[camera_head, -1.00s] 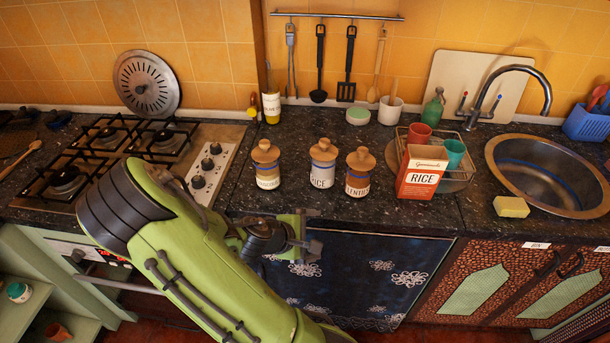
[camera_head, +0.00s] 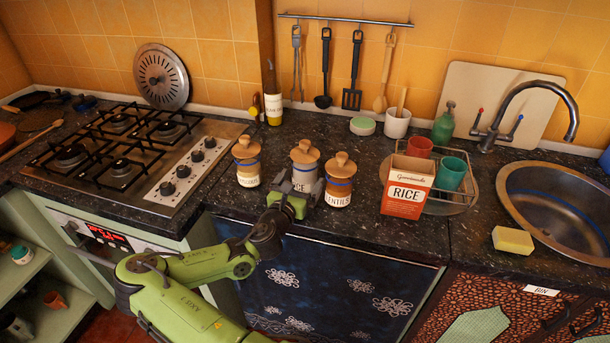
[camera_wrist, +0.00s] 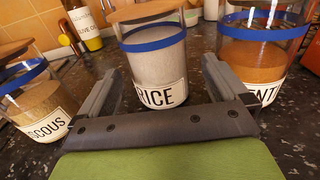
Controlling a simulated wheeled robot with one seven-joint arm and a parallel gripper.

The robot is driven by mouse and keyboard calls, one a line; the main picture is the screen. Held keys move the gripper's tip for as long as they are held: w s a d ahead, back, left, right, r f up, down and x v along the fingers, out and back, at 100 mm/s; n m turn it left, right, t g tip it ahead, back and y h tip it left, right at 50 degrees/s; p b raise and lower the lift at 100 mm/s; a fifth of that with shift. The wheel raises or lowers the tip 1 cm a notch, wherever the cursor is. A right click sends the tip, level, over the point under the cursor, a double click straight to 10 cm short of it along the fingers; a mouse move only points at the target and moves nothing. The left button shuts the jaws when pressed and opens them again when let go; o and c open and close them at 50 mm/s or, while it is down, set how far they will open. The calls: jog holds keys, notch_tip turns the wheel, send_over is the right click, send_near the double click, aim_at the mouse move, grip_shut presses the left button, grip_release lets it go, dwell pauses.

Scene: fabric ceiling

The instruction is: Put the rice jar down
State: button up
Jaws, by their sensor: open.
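The rice jar (camera_head: 305,162) is a clear jar with a wooden lid, a blue band, white contents and a RICE label. It stands upright on the dark counter (camera_head: 345,122), between the couscous jar (camera_head: 247,163) and the lentils jar (camera_head: 340,183). My gripper (camera_head: 301,190) is open at the front of the rice jar and hides its lower part in the head view. In the wrist view the rice jar (camera_wrist: 155,70) shows between the spread fingers of my gripper (camera_wrist: 160,72), with gaps at both sides. Its lid is partly cut off there.
The couscous jar (camera_wrist: 40,105) and lentils jar (camera_wrist: 258,65) stand close outside the fingers. A red RICE box (camera_head: 407,188) and a rack with cups (camera_head: 452,172) stand to the right. The stove (camera_head: 110,150) is to the left. Free counter lies behind the jars.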

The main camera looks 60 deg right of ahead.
jog(key=d, duration=0.6)
jog(key=shift+w+b, duration=0.3)
jog(key=shift+w, duration=0.05)
jog(key=c, duration=1.5)
jog(key=shift+r+p, duration=1)
jog(key=shift+r, duration=0.8)
jog(key=shift+a+r, duration=0.1)
jog(key=shift+a, duration=0.05)
jog(key=a, duration=1)
jog(key=s+a, duration=0.1)
jog(key=a, duration=0.4)
jog(key=a+p, duration=0.1)
jog(key=p, duration=0.2)
jog(key=a+p, duration=0.1)
jog(key=p, duration=0.3)
jog(key=shift+s+a, duration=0.2)
jog(key=shift+a, duration=0.1)
